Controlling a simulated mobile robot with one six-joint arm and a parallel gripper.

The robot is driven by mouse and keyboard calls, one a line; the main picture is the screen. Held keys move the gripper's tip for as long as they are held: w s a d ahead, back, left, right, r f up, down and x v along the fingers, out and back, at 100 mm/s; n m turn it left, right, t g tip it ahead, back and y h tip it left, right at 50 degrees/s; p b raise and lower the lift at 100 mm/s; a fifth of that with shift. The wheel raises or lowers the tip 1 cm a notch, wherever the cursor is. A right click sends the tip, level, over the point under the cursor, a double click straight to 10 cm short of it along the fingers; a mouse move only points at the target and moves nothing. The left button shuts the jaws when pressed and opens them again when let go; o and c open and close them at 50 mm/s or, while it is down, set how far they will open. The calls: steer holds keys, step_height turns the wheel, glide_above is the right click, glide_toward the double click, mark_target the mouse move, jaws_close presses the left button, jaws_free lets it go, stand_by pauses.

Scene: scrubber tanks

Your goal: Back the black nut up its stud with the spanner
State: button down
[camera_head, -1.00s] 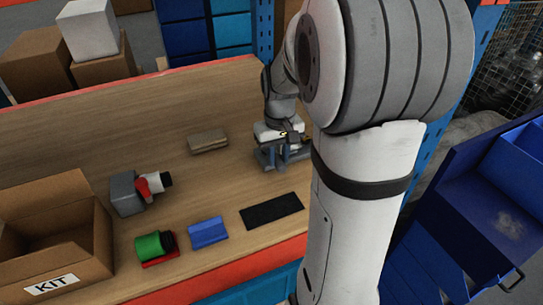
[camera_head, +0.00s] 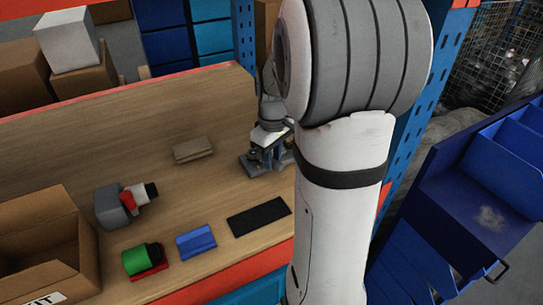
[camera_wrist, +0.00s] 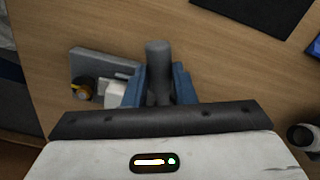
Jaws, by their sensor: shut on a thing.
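My gripper (camera_wrist: 158,88) shows in the wrist view with its two blue fingers closed on a grey round-ended bar, which I take for the spanner (camera_wrist: 158,62). In the head view my gripper (camera_head: 265,155) is low over the bench's back right, partly behind my arm; nut and stud cannot be made out.
On the wooden bench (camera_head: 165,110) lie a black mat (camera_head: 258,215), a blue block (camera_head: 196,241), a green cylinder (camera_head: 142,259) on a red base, a grey block with a red-and-black fitting (camera_head: 113,207) and a tan block (camera_head: 193,150). An open carton (camera_head: 35,225) stands left.

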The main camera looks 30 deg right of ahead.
steer(key=shift+a+m, duration=0.2)
steer(key=shift+m, duration=0.1)
steer(key=shift+r, duration=0.25)
steer(key=shift+r+p, duration=1.25)
steer(key=shift+r, duration=0.15)
steer(key=c, duration=1.8)
jaws_free()
jaws_close()
